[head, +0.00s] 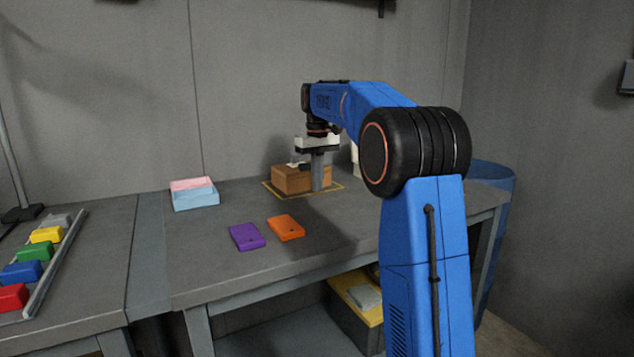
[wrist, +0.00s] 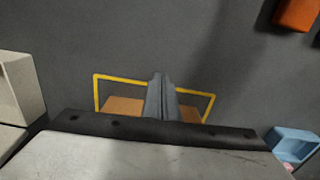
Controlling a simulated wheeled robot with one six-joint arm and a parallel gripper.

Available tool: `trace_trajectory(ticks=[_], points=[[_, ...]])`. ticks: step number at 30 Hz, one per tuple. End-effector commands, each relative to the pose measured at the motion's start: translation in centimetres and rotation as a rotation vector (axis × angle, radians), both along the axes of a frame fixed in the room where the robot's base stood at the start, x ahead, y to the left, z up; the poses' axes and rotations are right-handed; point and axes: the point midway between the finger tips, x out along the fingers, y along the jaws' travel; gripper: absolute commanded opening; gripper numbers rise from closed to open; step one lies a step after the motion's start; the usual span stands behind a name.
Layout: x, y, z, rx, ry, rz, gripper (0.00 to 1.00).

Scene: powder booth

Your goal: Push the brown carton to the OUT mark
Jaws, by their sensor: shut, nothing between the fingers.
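The brown carton (head: 290,180) stands upright on the bench, and parts of it show on both sides of my fingers in the wrist view (wrist: 122,105). A yellow outline (head: 336,188) surrounds its base; I take this as the OUT mark, but no lettering is readable. The outline also shows in the wrist view (wrist: 130,77). The visible carton edges appear inside it; its far side is hidden. My gripper (head: 318,188) points down with its fingers shut and empty, at the carton's near right side. I cannot tell whether they touch it.
A purple case (head: 247,236) and an orange case (head: 286,228) lie nearer the front. A rack of coloured blocks (head: 52,268) is far left. A pale box (wrist: 20,88) is close beside my gripper.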

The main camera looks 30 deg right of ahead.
Motion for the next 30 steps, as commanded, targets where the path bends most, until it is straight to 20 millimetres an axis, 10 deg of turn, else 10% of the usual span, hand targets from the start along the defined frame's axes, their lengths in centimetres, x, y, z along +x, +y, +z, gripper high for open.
trace_trajectory(ticks=[18, 30], points=[[0.1, 0.0, 8.9, -0.001, -0.003, 0.0, 0.0], [0.0, 0.0, 10.1, 0.0, -0.001, 0.0, 0.0]])
